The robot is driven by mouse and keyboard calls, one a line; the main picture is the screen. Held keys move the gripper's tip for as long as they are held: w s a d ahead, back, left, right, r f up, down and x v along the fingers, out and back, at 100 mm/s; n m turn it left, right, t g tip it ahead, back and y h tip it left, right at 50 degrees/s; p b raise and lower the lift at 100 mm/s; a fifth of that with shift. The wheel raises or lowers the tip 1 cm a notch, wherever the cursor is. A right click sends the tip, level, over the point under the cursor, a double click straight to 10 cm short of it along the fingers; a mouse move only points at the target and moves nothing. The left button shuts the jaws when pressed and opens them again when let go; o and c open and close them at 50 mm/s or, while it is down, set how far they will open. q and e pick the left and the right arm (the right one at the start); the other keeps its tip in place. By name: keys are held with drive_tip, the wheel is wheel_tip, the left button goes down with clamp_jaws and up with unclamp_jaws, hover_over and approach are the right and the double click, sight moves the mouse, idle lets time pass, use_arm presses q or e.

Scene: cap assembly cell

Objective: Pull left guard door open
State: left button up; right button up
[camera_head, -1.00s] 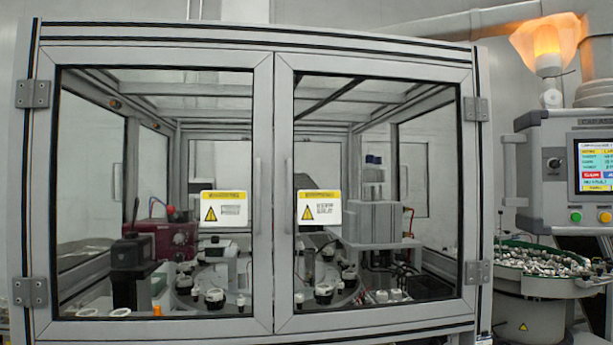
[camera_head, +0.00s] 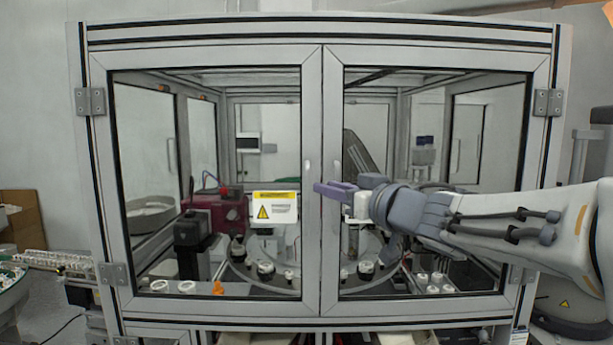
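The left guard door (camera_head: 312,110) is a grey-framed glass panel with a yellow-topped warning label. It looks shut, flush with the right guard door (camera_head: 333,110). The left door's slim handle (camera_head: 307,168) stands on its inner upright, and its lower part is hard to make out. My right gripper (camera_head: 320,188) reaches in from the right, across the right door, with its purple fingers pointing left at the left door's inner upright, by the handle. I cannot tell whether the fingers touch the handle or how far apart they are. My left gripper is out of view.
The right door's handle (camera_head: 338,168) is close above my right gripper. Hinges (camera_head: 90,101) hold the left door at its outer edge. Behind the glass are a red unit (camera_head: 228,212) and a round table with caps. A parts feeder (camera_head: 55,262) stands at lower left.

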sight(309, 182)
drive_tip(key=p+x, duration=0.1)
drive_tip(key=x, duration=0.7)
drive_tip(key=shift+c, duration=0.3)
clamp_jaws()
idle(1.0)
